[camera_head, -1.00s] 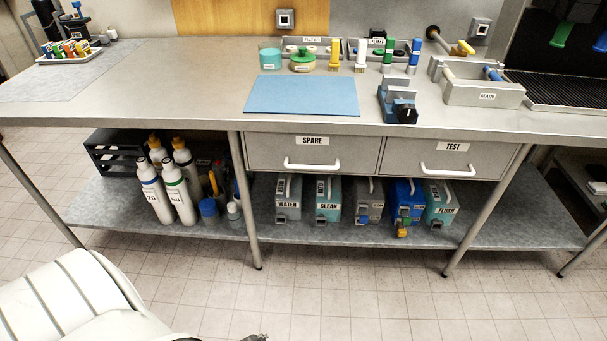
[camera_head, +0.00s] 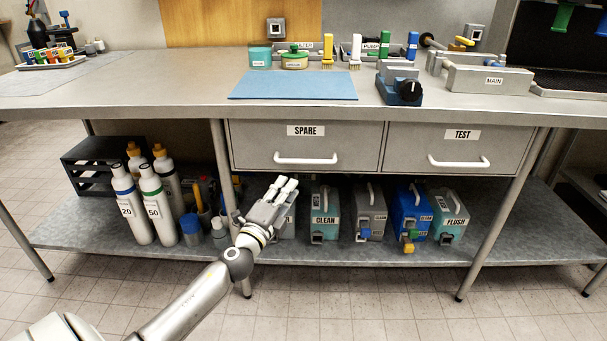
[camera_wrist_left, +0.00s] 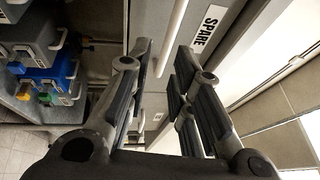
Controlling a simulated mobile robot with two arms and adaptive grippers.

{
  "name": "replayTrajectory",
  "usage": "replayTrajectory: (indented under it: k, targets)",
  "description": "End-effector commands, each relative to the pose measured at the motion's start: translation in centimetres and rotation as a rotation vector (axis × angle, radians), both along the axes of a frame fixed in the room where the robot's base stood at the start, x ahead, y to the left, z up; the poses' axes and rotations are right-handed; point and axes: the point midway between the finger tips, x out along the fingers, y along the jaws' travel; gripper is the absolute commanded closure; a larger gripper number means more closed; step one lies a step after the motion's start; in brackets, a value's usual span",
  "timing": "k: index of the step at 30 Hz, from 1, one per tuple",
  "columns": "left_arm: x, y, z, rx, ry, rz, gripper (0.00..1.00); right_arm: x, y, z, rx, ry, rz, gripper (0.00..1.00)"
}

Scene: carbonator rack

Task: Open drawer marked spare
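The drawer marked SPARE (camera_head: 260,143) is shut under the steel bench top. Its white bar handle (camera_head: 306,160) runs level across the lower front. In the left wrist view the SPARE label (camera_wrist_left: 207,25) and the white handle (camera_wrist_left: 173,38) show beyond the fingers. My left gripper (camera_head: 284,185) is just below the handle, toward its left end, apart from it. In the left wrist view the left gripper's fingers (camera_wrist_left: 160,88) stand apart with nothing between them, so it is open. My right gripper is not in view.
The shut TEST drawer (camera_head: 455,147) is to the right. Labelled canisters such as CLEAN (camera_head: 324,222) stand on the lower shelf (camera_head: 285,250). White bottles (camera_head: 156,205) stand left of a table leg (camera_head: 226,180). A blue mat (camera_head: 293,86) lies on the bench top.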

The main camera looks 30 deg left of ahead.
Motion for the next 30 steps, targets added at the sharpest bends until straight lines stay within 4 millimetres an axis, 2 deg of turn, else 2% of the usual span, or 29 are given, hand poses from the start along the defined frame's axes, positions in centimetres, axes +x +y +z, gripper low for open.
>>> replayTrajectory:
  k: [7,16,24,30]
  targets:
    - [1.2,0.0,1.3,0.026,-0.024,-0.004,0.79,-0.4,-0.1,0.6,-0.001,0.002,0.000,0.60]
    - [5.4,0.7,2.1,0.024,-0.024,-0.003,0.79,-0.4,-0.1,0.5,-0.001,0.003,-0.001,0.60]
    - [8.9,1.2,2.5,0.022,-0.023,-0.003,0.79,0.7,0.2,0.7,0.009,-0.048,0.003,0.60]
    - [10.2,1.4,2.8,0.022,-0.021,-0.004,0.79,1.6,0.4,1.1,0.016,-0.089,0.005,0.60]
